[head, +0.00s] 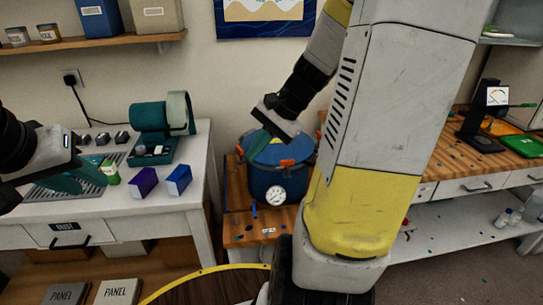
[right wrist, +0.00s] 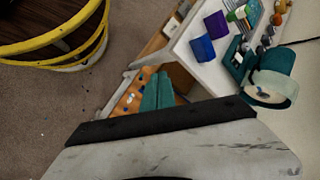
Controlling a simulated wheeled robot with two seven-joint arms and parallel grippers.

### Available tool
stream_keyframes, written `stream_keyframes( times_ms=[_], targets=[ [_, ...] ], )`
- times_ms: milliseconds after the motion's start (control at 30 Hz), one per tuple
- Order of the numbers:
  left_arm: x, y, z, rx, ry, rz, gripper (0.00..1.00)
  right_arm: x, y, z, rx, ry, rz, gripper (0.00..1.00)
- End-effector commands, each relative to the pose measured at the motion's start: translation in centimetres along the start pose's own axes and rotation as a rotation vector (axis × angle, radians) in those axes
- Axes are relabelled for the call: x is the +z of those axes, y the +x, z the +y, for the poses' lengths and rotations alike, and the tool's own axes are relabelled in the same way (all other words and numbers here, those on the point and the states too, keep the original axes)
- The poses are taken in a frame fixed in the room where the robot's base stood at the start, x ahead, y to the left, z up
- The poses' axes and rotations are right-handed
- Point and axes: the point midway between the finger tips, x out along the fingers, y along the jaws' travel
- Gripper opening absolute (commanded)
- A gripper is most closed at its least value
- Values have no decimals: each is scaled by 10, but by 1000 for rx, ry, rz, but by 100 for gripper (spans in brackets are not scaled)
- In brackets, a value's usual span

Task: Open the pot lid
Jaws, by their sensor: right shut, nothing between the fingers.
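The blue pot (head: 265,184) stands on a low wooden stand, with a round white gauge (head: 277,195) on its front and orange clamps around its rim. Its blue lid (head: 284,154) is on top, partly covered by my right gripper. My right gripper (head: 250,146) is over the lid's left side in the head view; I cannot tell whether it touches. Its teal fingers are together and empty in the right wrist view (right wrist: 158,92). My left gripper (head: 88,182) is over the white bench at left, its teal fingers apart, with nothing visible between them.
The white bench (head: 200,160) holds a purple box (head: 143,182), a blue box (head: 178,180), a green bottle (head: 110,173) and a teal device (head: 148,117). A yellow-rimmed round thing (head: 205,271) stands in front. A wooden bench with drawers (head: 480,186) is at right.

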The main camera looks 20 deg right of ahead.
Motion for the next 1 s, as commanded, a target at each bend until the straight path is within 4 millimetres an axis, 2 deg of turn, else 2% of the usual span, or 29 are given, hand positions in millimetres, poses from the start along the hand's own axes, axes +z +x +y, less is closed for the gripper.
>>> stream_keyframes(
  times_ms=[33,167,267,400,500,600,733,867,1000],
  targets=[
    [0,0,0,0,0,0,33,-23,9,8,-34,123,-35,0],
    [0,0,0,0,0,0,33,-77,26,27,-157,426,-116,0],
    [0,0,0,0,0,0,33,-120,38,51,-269,658,-171,0],
    [0,0,0,0,0,0,33,-182,52,97,-452,971,-234,0],
    [0,0,0,0,0,0,33,-218,60,136,-583,1165,-267,0],
    [0,0,0,0,0,0,33,-245,66,170,-694,1309,-288,0],
    [0,0,0,0,0,0,33,-263,70,199,-786,1418,-302,0],
    [0,0,0,0,0,0,33,-270,74,206,-816,1451,-307,0],
    [0,0,0,0,0,0,33,-274,86,196,-815,1451,-308,0]
  ],
)
